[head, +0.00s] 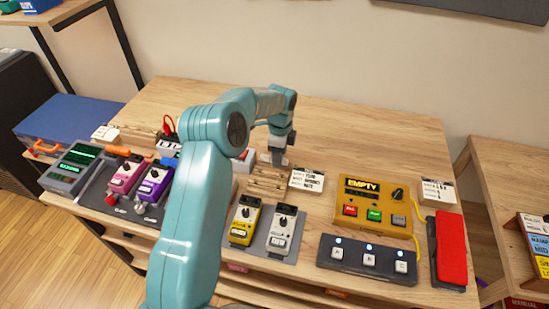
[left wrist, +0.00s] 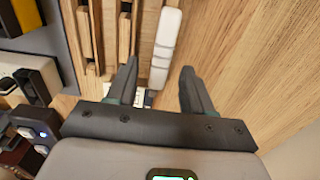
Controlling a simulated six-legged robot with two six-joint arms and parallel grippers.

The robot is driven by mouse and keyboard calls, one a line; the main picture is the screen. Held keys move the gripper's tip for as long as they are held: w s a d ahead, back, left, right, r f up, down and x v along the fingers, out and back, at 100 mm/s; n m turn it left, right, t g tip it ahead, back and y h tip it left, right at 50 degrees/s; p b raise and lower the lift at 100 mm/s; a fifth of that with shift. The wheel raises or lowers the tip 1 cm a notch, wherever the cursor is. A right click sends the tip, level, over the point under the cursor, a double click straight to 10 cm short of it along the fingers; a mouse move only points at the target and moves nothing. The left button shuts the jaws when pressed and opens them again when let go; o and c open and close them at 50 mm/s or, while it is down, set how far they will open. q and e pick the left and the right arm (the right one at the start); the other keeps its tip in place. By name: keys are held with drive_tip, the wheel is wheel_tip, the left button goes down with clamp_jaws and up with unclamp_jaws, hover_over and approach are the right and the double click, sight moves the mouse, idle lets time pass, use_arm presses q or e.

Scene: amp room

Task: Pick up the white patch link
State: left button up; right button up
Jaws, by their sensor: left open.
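The white patch link (left wrist: 166,42) is a long, pale bar with bands across it. In the left wrist view it lies on the wood beside a slotted wooden rack (left wrist: 107,35), its near end between the fingers. My left gripper (left wrist: 159,76) is open, one finger on each side of that end, with no visible grip. In the head view my left gripper (head: 278,157) points down behind the wooden rack (head: 266,184), and my arm hides part of the table. My right gripper is not in view.
A handwritten card (head: 307,180) stands right of the rack. Yellow (head: 244,222) and white (head: 282,232) pedals stand in front. A yellow box marked EMPTY (head: 373,207) and a dark footswitch (head: 367,259) are at right. The table's back is clear.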

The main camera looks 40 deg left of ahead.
use_arm(q)
drive_tip(key=shift+f, duration=0.65)
drive_tip(key=shift+s+r, duration=0.1)
drive_tip(key=shift+s, duration=0.05)
drive_tip(key=shift+w, duration=0.2)
clamp_jaws()
drive_tip(key=shift+s, duration=0.1)
